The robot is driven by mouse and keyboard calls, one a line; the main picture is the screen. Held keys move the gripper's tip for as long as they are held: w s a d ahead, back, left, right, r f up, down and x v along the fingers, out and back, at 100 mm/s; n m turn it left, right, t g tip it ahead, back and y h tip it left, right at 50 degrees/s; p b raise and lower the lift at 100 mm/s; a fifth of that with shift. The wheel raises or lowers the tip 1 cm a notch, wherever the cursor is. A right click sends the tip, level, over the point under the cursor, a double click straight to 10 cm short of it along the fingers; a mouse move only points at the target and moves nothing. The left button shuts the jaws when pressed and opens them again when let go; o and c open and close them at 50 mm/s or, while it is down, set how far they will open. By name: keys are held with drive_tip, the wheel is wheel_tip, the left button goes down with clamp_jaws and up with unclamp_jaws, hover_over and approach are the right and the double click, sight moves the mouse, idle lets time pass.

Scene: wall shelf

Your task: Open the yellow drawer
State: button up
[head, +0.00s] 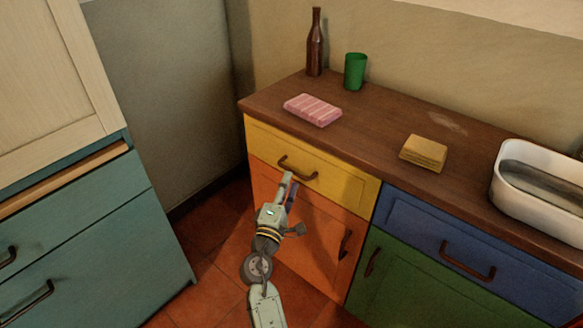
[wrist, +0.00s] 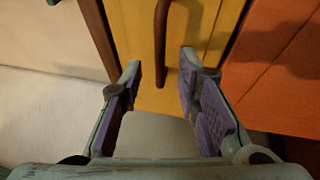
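The yellow drawer (head: 332,170) is at the top left of the counter unit and looks shut, its front flush with the unit. Its dark curved handle (head: 299,170) runs across the middle of the front. In the wrist view the yellow front (wrist: 206,28) fills the upper middle and the handle (wrist: 161,42) runs lengthwise. My gripper (head: 289,178) is open at the handle. In the wrist view my gripper (wrist: 161,66) has its two fingers on either side of the handle's near end, with gaps visible. Whether a fingertip touches the drawer front I cannot tell.
An orange cupboard door (head: 310,225) lies below, with a blue drawer (head: 430,235) and green door (head: 400,285) to the right. A pink slab (head: 313,110), bottle (head: 314,45), green cup (head: 355,71), yellow stack (head: 423,153) and white sink (head: 540,215) are on the counter (head: 370,125).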

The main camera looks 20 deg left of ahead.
sight(292, 170)
drive_tip(key=w, duration=0.3)
drive_tip(key=w+r+p, duration=0.1)
drive_tip(key=w, duration=0.1)
drive_tip(key=shift+a, duration=0.15)
clamp_jaws()
idle(0.7)
